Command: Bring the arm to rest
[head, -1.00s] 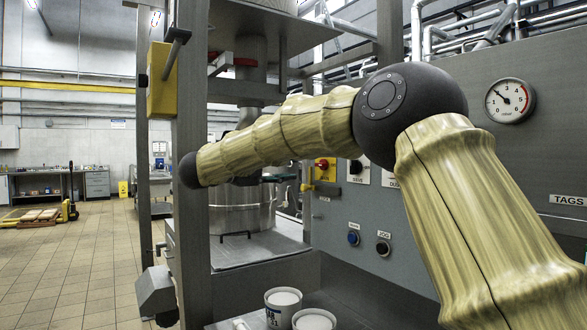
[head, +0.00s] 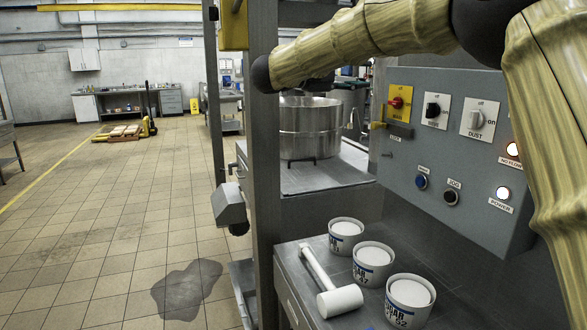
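My arm, in a yellow-tan ribbed sleeve with dark joints, crosses the upper right of the head view. Its forearm reaches left to a dark rounded joint in front of the grey machine post (head: 263,170). My gripper's fingers cannot be made out; the end of the arm is hidden behind the forearm and the post. A steel mixer bowl (head: 309,130) stands on a metal deck behind the post, below the forearm.
A grey control panel (head: 455,175) with switches and lit lamps stands at right. A white-headed mallet (head: 338,300) and three white tubs (head: 368,270) rest on the steel bench (head: 290,268). A dark wet patch (head: 187,288) lies on the tiled floor; open floor spreads left.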

